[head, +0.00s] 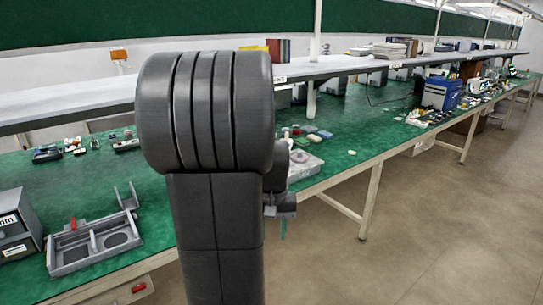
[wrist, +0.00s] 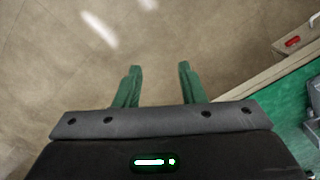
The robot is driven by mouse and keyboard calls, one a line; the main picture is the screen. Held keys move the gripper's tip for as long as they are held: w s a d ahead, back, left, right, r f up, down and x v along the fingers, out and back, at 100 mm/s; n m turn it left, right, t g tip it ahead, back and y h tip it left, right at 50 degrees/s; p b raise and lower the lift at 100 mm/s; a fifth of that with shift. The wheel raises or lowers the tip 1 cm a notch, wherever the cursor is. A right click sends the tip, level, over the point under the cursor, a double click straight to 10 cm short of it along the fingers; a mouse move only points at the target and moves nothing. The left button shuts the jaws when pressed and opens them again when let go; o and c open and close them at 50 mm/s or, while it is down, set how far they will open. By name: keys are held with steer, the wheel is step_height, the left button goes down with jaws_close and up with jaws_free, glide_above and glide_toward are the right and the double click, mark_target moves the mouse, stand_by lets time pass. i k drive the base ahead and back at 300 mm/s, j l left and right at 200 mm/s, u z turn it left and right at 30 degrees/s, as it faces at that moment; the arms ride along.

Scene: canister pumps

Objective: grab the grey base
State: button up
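A grey base (head: 93,243) lies on the green bench top at the left of the head view, near the front edge. It is a shallow tray-like part with round recesses, a low upright plate at its right end and a small red piece at its back. In the wrist view, my gripper (wrist: 160,68) shows two green fingers apart with nothing between them, above the bare floor. In the head view my arm hides most of the gripper; a green finger (head: 283,229) shows to the right of the arm, away from the base.
A grey box (head: 17,226) stands close left of the base. A shelf (head: 330,66) runs above the bench. A clear tray (head: 303,165) and small parts lie farther along the green bench top (head: 345,165). Floor (head: 440,230) is free at right.

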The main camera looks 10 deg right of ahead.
mark_target(300, 157)
steer(key=i+l+u, duration=0.3)
steer(key=i+l, duration=0.15)
steer(key=l, duration=0.15)
steer(key=i+l+u, duration=0.3)
steer(key=l, duration=0.35)
steer(key=i+l+u, duration=0.15)
steer(key=i+l, duration=0.3)
steer(key=l, duration=0.2)
steer(key=i+l, duration=0.15)
steer(key=l, duration=0.2)
steer(key=i+l, duration=0.15)
steer(key=l, duration=0.2)
steer(key=i+l, duration=0.15)
steer(key=l, duration=0.2)
steer(key=i+l, duration=0.1)
steer(key=l, duration=0.25)
